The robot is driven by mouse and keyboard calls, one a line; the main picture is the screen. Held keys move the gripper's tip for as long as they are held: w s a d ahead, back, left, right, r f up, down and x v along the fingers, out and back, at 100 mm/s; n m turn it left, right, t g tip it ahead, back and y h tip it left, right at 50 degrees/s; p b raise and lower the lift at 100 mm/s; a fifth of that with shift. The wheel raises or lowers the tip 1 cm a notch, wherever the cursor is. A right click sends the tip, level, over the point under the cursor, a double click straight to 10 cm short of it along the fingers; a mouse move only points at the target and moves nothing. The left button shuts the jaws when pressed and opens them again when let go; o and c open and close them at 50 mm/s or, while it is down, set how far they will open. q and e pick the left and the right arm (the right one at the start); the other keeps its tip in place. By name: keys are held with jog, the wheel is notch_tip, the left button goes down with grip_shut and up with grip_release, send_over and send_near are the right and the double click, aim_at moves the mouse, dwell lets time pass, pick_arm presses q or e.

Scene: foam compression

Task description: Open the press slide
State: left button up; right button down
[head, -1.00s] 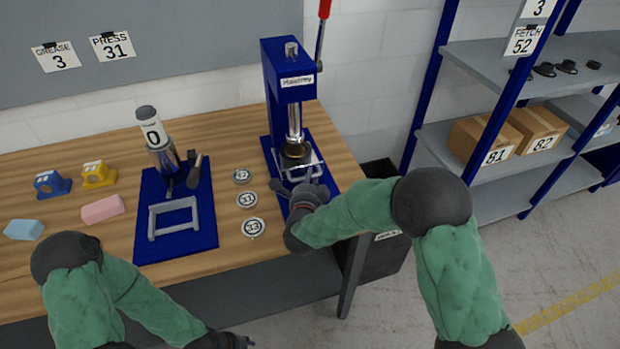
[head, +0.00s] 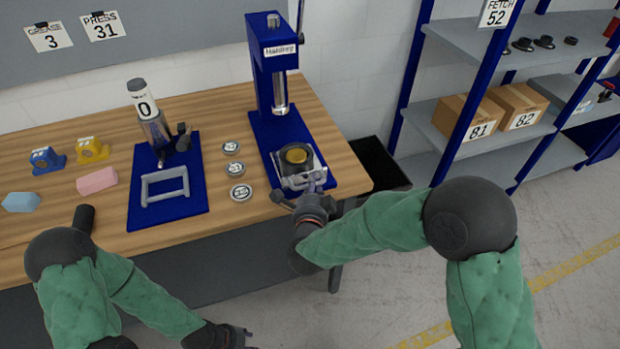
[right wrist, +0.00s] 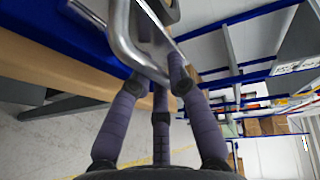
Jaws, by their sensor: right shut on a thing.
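The blue press (head: 272,75) stands at the right end of the wooden bench. Its slide (head: 302,172) is pulled out toward the front of the press base, clear of the ram (head: 280,95). My right gripper (head: 316,190) is shut on the metal handle of the slide; the handle bar (right wrist: 130,50) shows between the fingers in the right wrist view. My left gripper (head: 240,335) is low in front of the bench, away from the press; its fingers are too small to read.
Several round numbered discs (head: 232,170) lie left of the press. A blue plate with a grey frame (head: 165,190) is farther left, beside pink (head: 97,180) and light-blue blocks (head: 21,202). A shelf (head: 480,130) with boxes stands right. A dark bin (head: 380,165) is beside the bench.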

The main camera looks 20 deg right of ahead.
jog(key=shift+s, duration=0.1)
jog(key=c, duration=1.1)
grip_release()
jog(key=shift+c, duration=0.2)
jog(key=v, duration=1.2)
